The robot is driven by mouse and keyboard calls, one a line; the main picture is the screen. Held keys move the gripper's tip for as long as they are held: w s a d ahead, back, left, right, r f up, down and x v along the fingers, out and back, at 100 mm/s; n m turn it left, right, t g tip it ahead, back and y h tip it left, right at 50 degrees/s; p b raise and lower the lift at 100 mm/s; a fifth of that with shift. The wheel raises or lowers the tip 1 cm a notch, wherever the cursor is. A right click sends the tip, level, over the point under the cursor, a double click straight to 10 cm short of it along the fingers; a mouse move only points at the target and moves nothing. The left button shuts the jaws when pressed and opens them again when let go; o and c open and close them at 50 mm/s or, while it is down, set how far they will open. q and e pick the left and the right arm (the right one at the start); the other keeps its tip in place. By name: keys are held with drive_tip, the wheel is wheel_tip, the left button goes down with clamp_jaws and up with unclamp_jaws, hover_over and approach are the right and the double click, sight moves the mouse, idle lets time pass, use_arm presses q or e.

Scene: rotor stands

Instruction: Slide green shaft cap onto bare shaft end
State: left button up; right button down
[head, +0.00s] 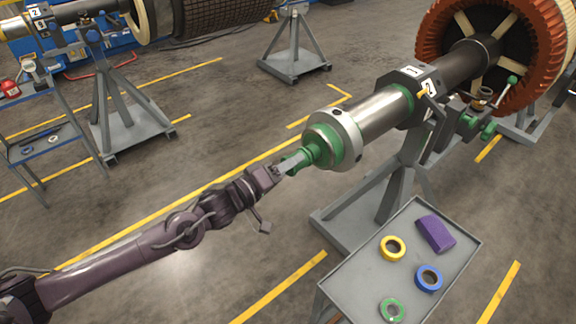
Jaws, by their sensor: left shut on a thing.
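The green shaft cap (324,149) is at the near end of the silver shaft (382,112), lined up with it. Its wide rim meets a bright metal collar (346,128) at the shaft end, and no bare shaft shows between them. I cannot tell how deep the cap sits. My left gripper (291,163) comes in from the lower left and is shut on the narrow green knob at the cap's outer end. The fingers partly hide the knob. My right gripper is not in view.
A grey stand (385,190) carries the shaft, with a large orange-red rotor (530,45) behind. A grey tray (452,232) at lower right holds yellow, blue and green rings and a purple block (435,233). Another stand (118,100) and a blue cart (42,148) are left. Floor between is open.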

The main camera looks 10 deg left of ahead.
use_arm(q)
drive_tip(key=o, duration=1.4)
drive_tip(key=p+v, duration=0.5)
drive_tip(key=v, duration=0.4)
idle(0.9)
idle(0.3)
